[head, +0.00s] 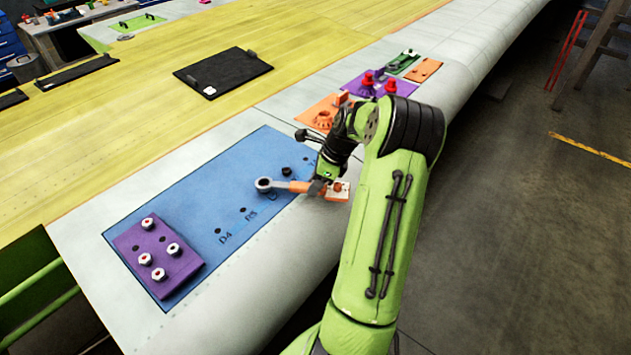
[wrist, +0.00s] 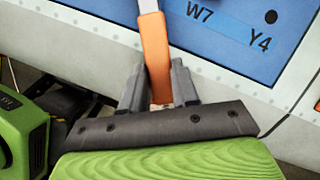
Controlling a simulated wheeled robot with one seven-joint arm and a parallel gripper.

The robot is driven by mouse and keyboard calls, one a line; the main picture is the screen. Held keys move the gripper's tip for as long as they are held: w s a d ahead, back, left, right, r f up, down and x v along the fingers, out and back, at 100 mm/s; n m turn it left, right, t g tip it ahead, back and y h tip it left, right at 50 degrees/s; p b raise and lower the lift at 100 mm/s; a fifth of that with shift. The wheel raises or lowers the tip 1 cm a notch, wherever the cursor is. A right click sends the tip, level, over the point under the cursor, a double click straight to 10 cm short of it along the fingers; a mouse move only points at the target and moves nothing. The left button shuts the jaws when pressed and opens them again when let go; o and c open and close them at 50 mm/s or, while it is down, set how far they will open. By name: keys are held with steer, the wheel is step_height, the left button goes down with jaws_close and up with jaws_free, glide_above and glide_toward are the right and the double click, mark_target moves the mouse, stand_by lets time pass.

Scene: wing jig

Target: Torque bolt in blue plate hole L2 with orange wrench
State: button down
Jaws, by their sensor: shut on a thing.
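The orange wrench (head: 298,186) has a grey ring end (head: 264,185) that shows over the blue plate (head: 215,185) in the head view. I cannot tell whether the ring sits on a bolt or just above the plate. My gripper (head: 317,187) is shut on the orange handle, which also shows between both fingers (wrist: 158,88) in the wrist view. The blue plate has dark holes with labels D4 and R5 in the head view, and W7 and Y4 in the wrist view. I cannot read an L2 label. A dark round spot (head: 286,170) lies behind the wrench.
A purple plate (head: 140,256) with several white-and-red bolts stands on the near-left part of the blue plate. Further right are orange and purple fixtures (head: 378,88). A black tray (head: 222,76) lies on the yellow surface.

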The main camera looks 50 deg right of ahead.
steer(key=shift+f, duration=0.65)
steer(key=shift+s+a+m+t+h+b, duration=0.15)
steer(key=shift+s+a+m+h+b, duration=0.1)
steer(key=shift+s+a+m, duration=0.25)
steer(key=shift+s+a+m+t+h+b, duration=0.15)
steer(key=shift+s+a+m+b, duration=0.1)
steer(key=shift+a+m, duration=0.45)
steer(key=shift+a, duration=0.1)
steer(key=shift+s+a+f+m+h+b, duration=0.1)
steer(key=shift+s+a+m+h+b, duration=0.15)
steer(key=shift+a+m, duration=0.4)
steer(key=shift+s+a+f+m+h+b, duration=0.1)
steer(key=shift+a+m+h, duration=0.15)
steer(key=shift+a+m, duration=0.35)
steer(key=shift+a, duration=0.15)
